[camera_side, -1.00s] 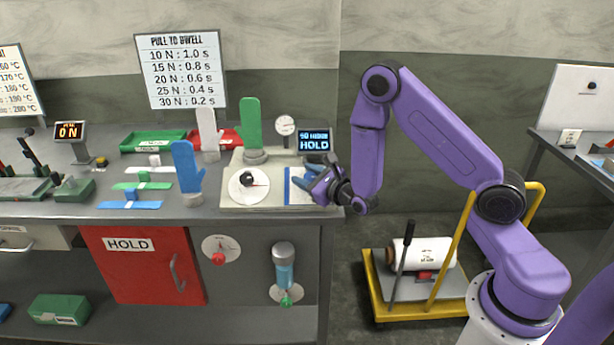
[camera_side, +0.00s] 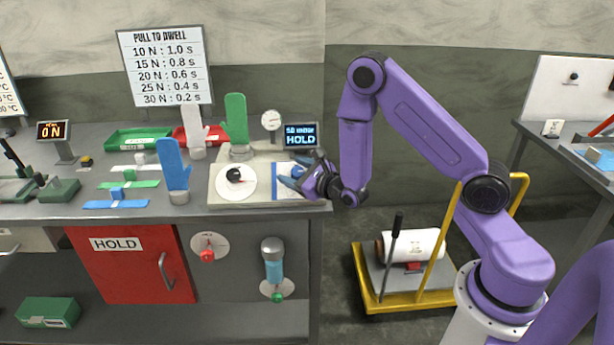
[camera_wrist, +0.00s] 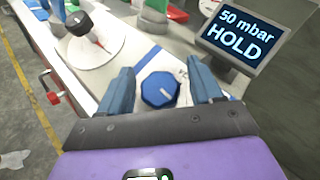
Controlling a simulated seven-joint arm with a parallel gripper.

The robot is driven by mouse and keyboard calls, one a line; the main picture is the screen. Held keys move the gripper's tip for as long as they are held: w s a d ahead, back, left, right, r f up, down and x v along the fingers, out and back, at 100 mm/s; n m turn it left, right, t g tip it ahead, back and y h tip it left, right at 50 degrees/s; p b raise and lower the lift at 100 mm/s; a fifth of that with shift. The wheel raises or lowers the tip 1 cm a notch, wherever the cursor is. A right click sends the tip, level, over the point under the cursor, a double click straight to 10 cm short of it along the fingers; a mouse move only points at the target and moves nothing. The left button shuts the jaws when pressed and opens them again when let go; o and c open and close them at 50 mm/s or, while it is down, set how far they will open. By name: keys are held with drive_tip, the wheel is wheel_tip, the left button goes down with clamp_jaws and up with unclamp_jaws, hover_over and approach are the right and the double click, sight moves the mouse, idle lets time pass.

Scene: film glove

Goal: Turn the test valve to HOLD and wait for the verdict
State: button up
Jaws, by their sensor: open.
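A blue faceted knob (camera_wrist: 160,90) with a white line on top sits on the pale test station (camera_side: 262,155). In the wrist view my gripper (camera_wrist: 160,82) is open, one blue finger on each side of this knob; I cannot tell whether they touch it. In the side view my gripper (camera_side: 296,174) is low at the station's right end and partly hides the knob. A display (camera_side: 301,135) behind it reads "50 mbar HOLD", clearer in the wrist view (camera_wrist: 243,36). No separate verdict text shows.
Left of the knob is a white dial (camera_side: 249,188) with a black knob. A green hand form (camera_side: 236,118) and a round gauge (camera_side: 271,120) stand behind. White and blue hand forms (camera_side: 174,165) stand farther left. A yellow cart (camera_side: 400,302) is on the floor.

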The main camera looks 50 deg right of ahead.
drive_tip(key=s+r, duration=0.1)
drive_tip(key=s, duration=1)
drive_tip(key=shift+a+r, duration=0.3)
drive_tip(key=shift+a, duration=0.15)
drive_tip(key=shift+s, duration=0.15)
